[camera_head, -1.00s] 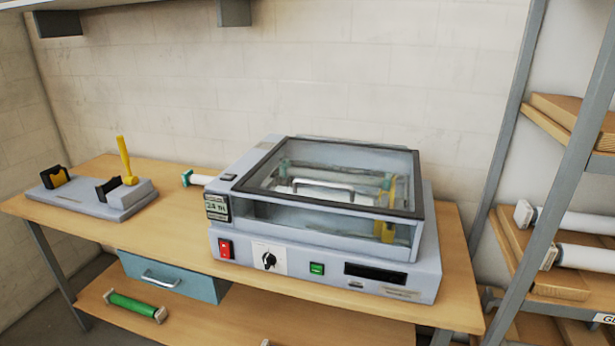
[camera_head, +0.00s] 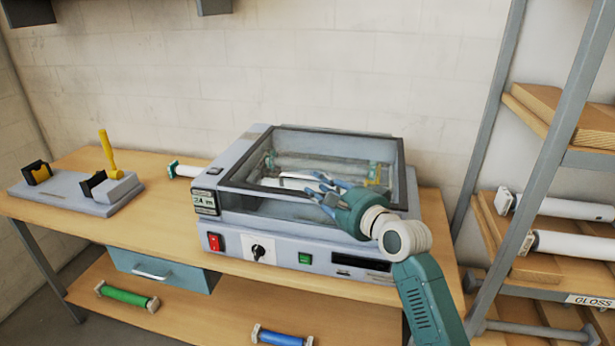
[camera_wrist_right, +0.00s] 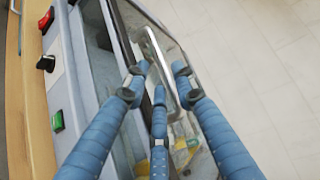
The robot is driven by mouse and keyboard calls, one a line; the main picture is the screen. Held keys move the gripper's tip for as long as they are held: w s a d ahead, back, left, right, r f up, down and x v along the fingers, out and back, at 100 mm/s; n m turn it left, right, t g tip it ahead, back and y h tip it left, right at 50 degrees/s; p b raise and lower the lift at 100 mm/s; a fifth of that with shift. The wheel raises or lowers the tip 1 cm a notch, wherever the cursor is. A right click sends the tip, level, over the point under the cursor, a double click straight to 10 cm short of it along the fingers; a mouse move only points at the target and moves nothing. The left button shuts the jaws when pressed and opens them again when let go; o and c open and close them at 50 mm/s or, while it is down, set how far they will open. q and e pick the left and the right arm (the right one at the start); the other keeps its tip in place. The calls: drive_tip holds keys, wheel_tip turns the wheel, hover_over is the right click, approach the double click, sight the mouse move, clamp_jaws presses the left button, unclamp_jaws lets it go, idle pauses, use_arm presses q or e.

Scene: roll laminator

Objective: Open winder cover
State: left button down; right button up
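The laminator (camera_head: 228,223) stands on the wooden bench. Its winder cover (camera_head: 345,144), a clear panel in a dark frame, lies shut on top. The cover's metal handle (camera_head: 290,176) is partly hidden by my right gripper (camera_head: 322,186). The handle also shows in the right wrist view (camera_wrist_right: 153,42). There my right gripper (camera_wrist_right: 160,72) has its blue fingers spread apart on both sides of the handle, open and not closed on it. Whether any finger touches the handle or cover, I cannot tell. My left gripper is not in view.
A red switch (camera_head: 215,242), a dark knob (camera_head: 259,251) and a green button (camera_head: 305,259) are on the front panel. A grey stand with a yellow lever (camera_head: 107,150) is at the left. A shelf rack with white rolls (camera_head: 570,244) stands at the right.

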sight(308, 179)
drive_tip(key=shift+p+x, duration=0.45)
drive_tip(key=shift+x, duration=2.55)
clamp_jaws()
